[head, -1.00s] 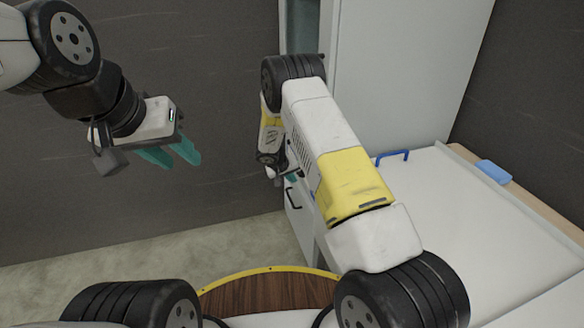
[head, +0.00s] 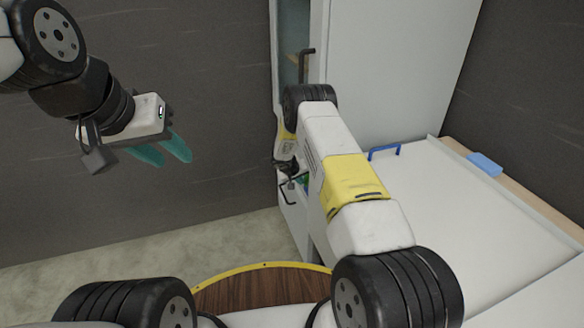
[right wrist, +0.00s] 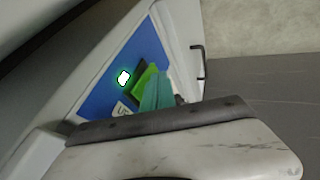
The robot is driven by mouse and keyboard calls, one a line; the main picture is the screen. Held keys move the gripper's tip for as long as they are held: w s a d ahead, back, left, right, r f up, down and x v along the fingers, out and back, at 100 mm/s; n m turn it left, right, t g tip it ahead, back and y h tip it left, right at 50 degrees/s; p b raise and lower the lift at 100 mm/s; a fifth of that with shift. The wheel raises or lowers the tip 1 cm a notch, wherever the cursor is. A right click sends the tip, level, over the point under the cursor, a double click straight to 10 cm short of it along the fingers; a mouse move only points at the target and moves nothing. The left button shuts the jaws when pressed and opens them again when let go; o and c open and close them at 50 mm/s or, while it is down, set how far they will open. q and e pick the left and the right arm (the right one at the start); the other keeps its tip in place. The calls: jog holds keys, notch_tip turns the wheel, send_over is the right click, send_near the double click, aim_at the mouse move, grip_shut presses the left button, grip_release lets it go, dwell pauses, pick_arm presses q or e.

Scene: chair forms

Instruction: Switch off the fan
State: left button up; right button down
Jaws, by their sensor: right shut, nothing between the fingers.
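No fan that I can make out shows in either view. In the right wrist view, a blue panel (right wrist: 100,85) on a pale cabinet face carries a small glowing white light with a green rim (right wrist: 124,78) and a green switch-like piece (right wrist: 144,84). The teal fingers of my right gripper (right wrist: 158,93) are shut and empty beside the green piece; I cannot tell whether they touch it. In the head view my right arm mostly hides that gripper and the panel. My left gripper (head: 163,150) hangs open and empty in the air at the left, away from the cabinet.
A tall white cabinet (head: 395,75) stands behind my right arm, with a dark handle (head: 305,62). A white counter (head: 470,220) lies at the right with a blue handle (head: 384,152) and a blue block (head: 485,163). Floor (head: 130,255) is clear at the left.

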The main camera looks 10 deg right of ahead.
jog(key=shift+d+f+h, duration=0.2)
jog(key=shift+d+h, duration=0.1)
jog(key=shift+h, duration=0.1)
jog(key=shift+r, duration=0.15)
jog(key=shift+r, duration=0.75)
